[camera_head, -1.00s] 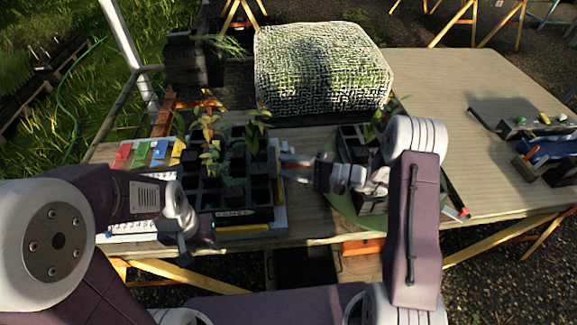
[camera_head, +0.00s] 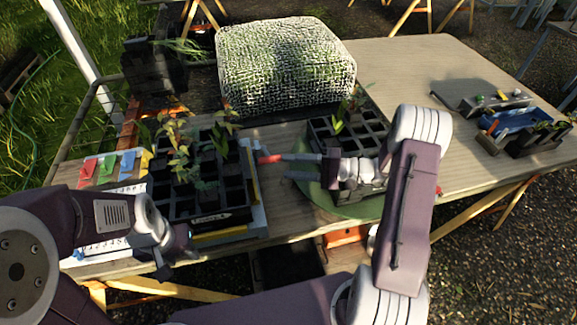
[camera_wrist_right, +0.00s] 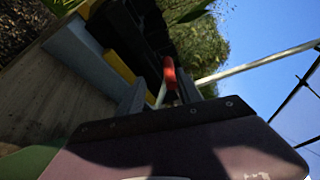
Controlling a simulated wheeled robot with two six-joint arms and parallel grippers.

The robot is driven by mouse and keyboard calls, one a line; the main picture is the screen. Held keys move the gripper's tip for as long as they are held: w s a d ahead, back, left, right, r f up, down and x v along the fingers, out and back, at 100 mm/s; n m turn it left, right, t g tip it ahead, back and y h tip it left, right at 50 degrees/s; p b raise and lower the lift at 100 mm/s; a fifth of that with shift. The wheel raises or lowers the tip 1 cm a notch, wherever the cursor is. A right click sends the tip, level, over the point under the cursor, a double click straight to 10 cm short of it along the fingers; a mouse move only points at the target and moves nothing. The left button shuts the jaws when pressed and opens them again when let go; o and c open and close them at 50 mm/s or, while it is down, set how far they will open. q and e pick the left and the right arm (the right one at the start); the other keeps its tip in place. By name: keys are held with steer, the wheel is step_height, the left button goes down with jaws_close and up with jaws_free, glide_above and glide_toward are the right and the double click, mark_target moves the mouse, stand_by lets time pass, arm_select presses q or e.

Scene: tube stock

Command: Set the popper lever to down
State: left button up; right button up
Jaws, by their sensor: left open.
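The red-handled popper lever (camera_head: 268,158) shows at the right edge of the larger black cell tray, at the tip of my right gripper's upper finger. In the right wrist view its red handle (camera_wrist_right: 169,73) is on a thin pale stalk, seen between the fingers. My right gripper (camera_head: 287,167) is open, its two fingers apart, left of the smaller tray. I cannot tell whether a finger touches the lever; its lower end is hidden. My left gripper (camera_head: 178,252) is open near the table's front edge, low by the larger tray.
The larger black tray (camera_head: 222,217) holds several seedlings. The smaller black tray (camera_head: 318,128) sits on a green disc (camera_head: 315,203). A mesh-covered block (camera_head: 285,62) stands behind. A blue tray (camera_head: 522,124) lies at right. The right table top (camera_head: 410,80) is mostly clear.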

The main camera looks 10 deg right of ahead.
steer(key=shift+d, duration=0.1)
steer(key=f+v, duration=0.1)
steer(key=v, duration=0.9)
steer(key=shift+r, duration=0.45)
steer(key=shift+s+d, duration=0.1)
steer(key=shift+d, duration=0.05)
